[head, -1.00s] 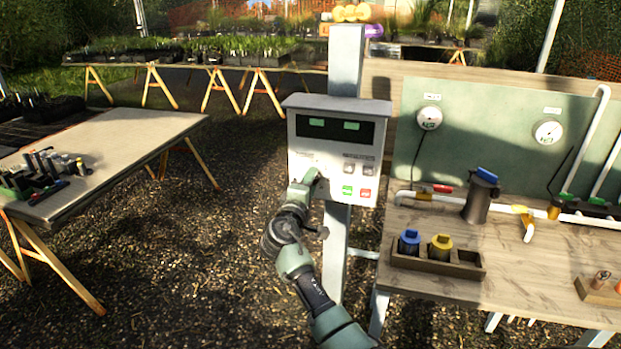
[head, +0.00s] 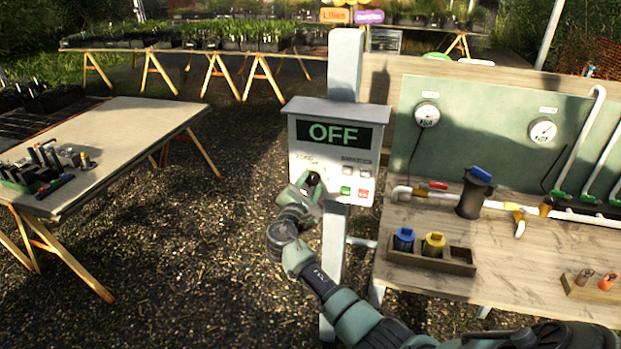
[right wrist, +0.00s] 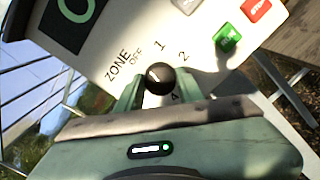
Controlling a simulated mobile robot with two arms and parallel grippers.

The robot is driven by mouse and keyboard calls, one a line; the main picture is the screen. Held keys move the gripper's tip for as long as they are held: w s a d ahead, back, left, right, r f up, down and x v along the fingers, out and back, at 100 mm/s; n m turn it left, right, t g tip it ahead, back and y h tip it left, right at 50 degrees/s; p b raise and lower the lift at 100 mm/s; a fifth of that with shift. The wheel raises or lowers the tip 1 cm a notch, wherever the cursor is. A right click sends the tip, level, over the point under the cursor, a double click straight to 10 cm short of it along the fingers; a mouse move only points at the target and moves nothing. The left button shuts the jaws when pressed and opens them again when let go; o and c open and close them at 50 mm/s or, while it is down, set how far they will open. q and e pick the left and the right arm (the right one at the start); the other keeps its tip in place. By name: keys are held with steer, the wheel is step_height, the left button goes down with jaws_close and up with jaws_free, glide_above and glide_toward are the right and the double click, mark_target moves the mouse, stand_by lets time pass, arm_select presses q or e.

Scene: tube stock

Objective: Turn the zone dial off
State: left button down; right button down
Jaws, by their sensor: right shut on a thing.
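The white control box (head: 304,156) stands on a grey post, and its display (head: 334,133) reads OFF in green. Its black zone dial (right wrist: 159,78) shows in the right wrist view, with the marks OFF, 1, 2 and 4 around it. My right gripper (head: 310,182) is at the lower left of the box face. In the right wrist view its two green fingers (right wrist: 146,88) are shut on the dial, one on each side. The dial's pointer is not clear to see. My left gripper is not in view.
The box also has a green button (head: 346,190) and a red stop button (head: 363,193). A wooden bench (head: 520,275) with pipes, gauges and a caddy of bottles stands at the right. A table (head: 115,140) with small tools stands at the left. Gravel lies between.

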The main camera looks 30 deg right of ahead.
steer(key=shift+r+n+p, duration=0.3)
steer(key=shift+n+p, duration=0.35)
steer(key=shift+n, duration=0.45)
steer(key=c, duration=1.2)
jaws_free()
steer(key=o, duration=0.3)
steer(key=shift+w+d, duration=0.1)
steer(key=shift+f, duration=0.25)
